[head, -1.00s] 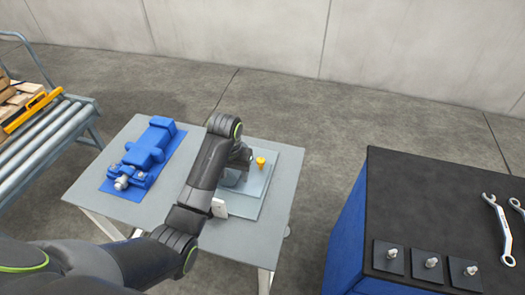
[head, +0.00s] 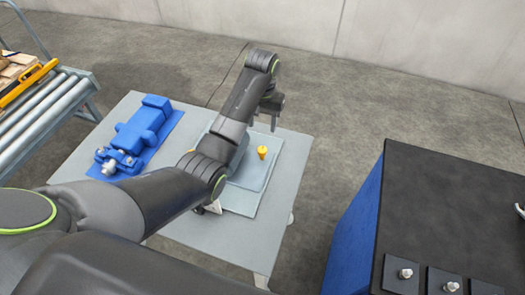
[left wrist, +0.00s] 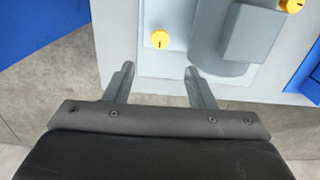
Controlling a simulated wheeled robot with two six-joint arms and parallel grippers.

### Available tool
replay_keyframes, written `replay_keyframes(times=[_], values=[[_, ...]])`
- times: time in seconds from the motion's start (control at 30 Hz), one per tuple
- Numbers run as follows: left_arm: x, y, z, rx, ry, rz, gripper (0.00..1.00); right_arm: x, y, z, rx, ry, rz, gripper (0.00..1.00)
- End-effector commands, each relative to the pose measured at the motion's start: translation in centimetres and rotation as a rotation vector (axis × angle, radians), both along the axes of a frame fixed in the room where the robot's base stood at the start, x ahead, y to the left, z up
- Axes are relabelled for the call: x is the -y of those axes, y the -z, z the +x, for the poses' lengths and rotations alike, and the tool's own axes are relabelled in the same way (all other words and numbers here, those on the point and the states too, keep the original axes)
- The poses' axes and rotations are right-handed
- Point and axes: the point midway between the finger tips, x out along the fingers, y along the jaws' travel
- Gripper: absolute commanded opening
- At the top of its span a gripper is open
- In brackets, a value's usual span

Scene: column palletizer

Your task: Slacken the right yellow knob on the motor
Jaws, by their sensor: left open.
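The right yellow knob (head: 262,152) stands on the light grey plate (head: 241,200) on the table, right of my left arm. It also shows in the left wrist view (left wrist: 159,39), just beyond and between the fingertips. My left gripper (head: 262,125) is open and empty at the plate's far edge, fingers pointing down, apart from the knob. It also shows in the left wrist view (left wrist: 158,70). The grey motor (left wrist: 252,37) is mostly hidden by my arm in the head view. A second yellow knob (left wrist: 291,5) shows at the wrist view's top edge. My right gripper is out of view.
A blue pump-like unit (head: 141,127) lies on the left of the grey table (head: 75,172). A roller conveyor (head: 50,112) stands further left. A blue cabinet with a dark top (head: 455,210) stands to the right, across a floor gap. The floor beyond the table is clear.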

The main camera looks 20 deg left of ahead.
Motion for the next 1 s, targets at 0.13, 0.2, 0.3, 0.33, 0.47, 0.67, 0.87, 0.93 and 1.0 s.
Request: replay_keyframes(times=[0.13,0.2,0.3,0.33,0.47,0.67,0.87,0.93,1.0], values=[[0.0,3.3,-0.2,-0.006,0.001,0.0,0.5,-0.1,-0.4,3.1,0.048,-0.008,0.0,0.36],[0.0,4.8,-0.1,-0.005,0.001,-0.001,0.5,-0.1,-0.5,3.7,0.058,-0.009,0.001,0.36],[0.0,7.0,-0.2,-0.006,0.0,0.0,0.5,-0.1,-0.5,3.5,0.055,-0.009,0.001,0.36],[0.0,7.6,-0.1,-0.005,0.0,0.0,0.5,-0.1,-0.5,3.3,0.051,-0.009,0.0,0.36],[0.0,9.7,-0.1,-0.003,0.0,0.0,0.5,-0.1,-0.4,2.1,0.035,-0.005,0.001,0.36],[0.0,11.4,-0.1,-0.001,0.001,0.0,0.5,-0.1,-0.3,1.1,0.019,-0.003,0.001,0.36],[0.0,11.8,-0.1,0.001,0.001,0.0,0.5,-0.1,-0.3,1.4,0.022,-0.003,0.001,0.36],[0.0,11.7,-0.1,0.001,0.001,0.0,0.5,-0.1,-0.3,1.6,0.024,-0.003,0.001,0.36],[0.0,11.7,-0.1,0.0,0.001,0.0,0.5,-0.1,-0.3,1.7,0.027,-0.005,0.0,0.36]])
